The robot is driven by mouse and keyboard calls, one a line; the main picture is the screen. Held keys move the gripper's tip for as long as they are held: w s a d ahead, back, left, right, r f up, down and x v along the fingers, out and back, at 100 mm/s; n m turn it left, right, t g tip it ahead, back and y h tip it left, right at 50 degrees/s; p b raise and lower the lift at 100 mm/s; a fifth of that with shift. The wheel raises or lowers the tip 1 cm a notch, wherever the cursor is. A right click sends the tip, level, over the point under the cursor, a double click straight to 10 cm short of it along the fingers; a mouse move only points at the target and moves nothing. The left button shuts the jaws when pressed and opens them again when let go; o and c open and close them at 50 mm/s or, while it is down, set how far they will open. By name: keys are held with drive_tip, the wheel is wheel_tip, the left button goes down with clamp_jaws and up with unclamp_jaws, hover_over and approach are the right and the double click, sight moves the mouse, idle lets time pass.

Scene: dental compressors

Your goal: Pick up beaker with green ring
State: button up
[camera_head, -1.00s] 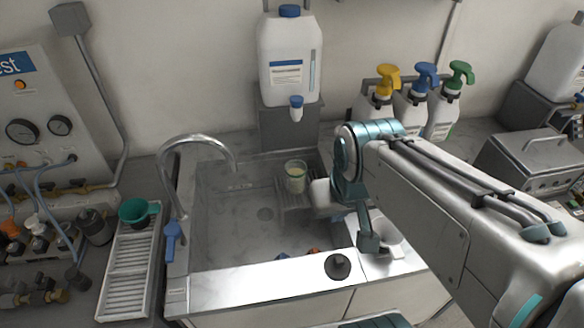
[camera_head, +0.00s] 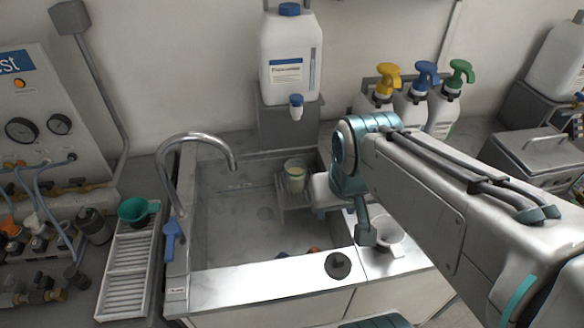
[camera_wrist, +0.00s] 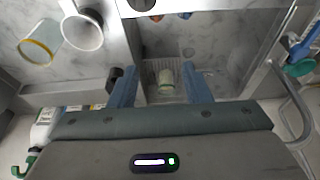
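In the wrist view this beaker (camera_wrist: 166,78) shows small, in line with the gap between the fingers. My gripper (camera_wrist: 162,86) is open, with its two blue fingers apart and nothing held. The beaker looks to lie beyond the fingertips, not touching them; the exact distance is hard to tell. In the head view my gripper is just right of the beaker, mostly hidden by my arm.
A beaker with a yellow ring (camera_wrist: 40,42) and a white cup (camera_wrist: 83,30) stand on the counter. The curved faucet (camera_head: 198,140) rises at the sink's left. A white water jug (camera_head: 290,60) stands behind. Spray bottles (camera_head: 412,100) are at the back right. A black knob (camera_head: 338,265) sits in front.

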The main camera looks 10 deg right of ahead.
drive_tip(key=o, duration=0.8)
drive_tip(key=shift+m, duration=0.4)
drive_tip(key=w+f+b, duration=0.2)
drive_tip(key=w, duration=0.1)
drive_tip(key=w+f+b, duration=0.1)
drive_tip(key=w+b, duration=0.1)
drive_tip(key=shift+w+d, duration=0.15)
drive_tip(key=shift+w, duration=0.05)
drive_tip(key=shift+o, duration=0.2)
drive_tip(key=m+t+h+b, duration=0.2)
drive_tip(key=m+b, duration=0.2)
drive_tip(key=b, duration=1)
hover_over(297, 172)
drive_tip(key=s+a, duration=0.2)
drive_tip(key=s, duration=0.3)
wheel_tip(297, 172, down, 19)
drive_tip(key=shift+x, duration=3)
